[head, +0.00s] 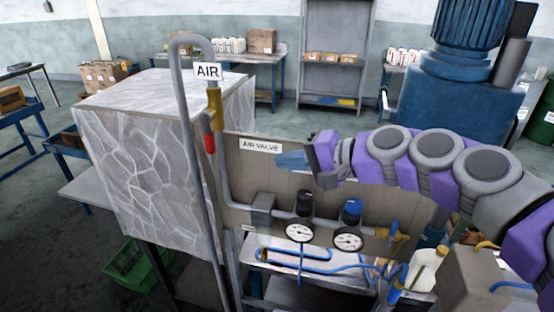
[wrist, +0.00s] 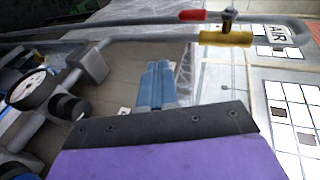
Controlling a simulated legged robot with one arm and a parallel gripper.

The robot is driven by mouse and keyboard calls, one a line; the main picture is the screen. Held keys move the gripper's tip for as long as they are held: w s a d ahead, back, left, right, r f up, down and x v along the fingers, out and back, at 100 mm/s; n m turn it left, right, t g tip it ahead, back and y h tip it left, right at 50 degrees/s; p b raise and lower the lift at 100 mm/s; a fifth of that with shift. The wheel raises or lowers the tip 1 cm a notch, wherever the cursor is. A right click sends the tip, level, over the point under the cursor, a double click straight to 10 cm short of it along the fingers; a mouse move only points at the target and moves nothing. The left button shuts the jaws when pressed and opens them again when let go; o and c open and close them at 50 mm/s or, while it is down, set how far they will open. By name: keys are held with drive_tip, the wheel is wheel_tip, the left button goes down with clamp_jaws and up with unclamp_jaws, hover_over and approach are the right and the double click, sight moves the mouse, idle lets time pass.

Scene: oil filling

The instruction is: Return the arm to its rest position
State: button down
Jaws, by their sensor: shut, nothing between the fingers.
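My arm, purple and grey, reaches in from the right in the head view. My gripper (head: 291,161) has blue fingers, shut with nothing between them. It is in front of the upper part of the air valve panel, just below and right of the "AIR VALVE" label (head: 261,146). In the wrist view my gripper (wrist: 157,68) points up the picture, its blue fingers together. The panel (wrist: 120,75) is behind it. I cannot tell the exact gap between fingers and panel.
A grey pipe with a red-handled brass valve (head: 216,112) and "AIR" sign (head: 208,72) rises left of the panel. Gauges (head: 299,232) and blue hoses (head: 300,255) are below my arm. A marbled block (head: 150,150) stands left. A blue machine (head: 460,95) stands behind my arm.

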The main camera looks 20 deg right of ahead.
drive_tip(key=s+a+f+n+g+h+b, duration=0.1)
drive_tip(key=s+a+f+n+g+h, duration=0.2)
drive_tip(key=s+a+f+n+g, duration=0.55)
drive_tip(key=s+d+f+g+h+b, duration=0.1)
drive_tip(key=s+f+g+h, duration=0.1)
drive_tip(key=s+f, duration=0.5)
drive_tip(key=s+d+f+g+h, duration=0.1)
drive_tip(key=s+f+h, duration=0.3)
drive_tip(key=s+f, duration=0.3)
drive_tip(key=s, duration=0.5)
drive_tip(key=shift+s+f+g+b, duration=0.2)
drive_tip(key=shift+f+g+b, duration=0.15)
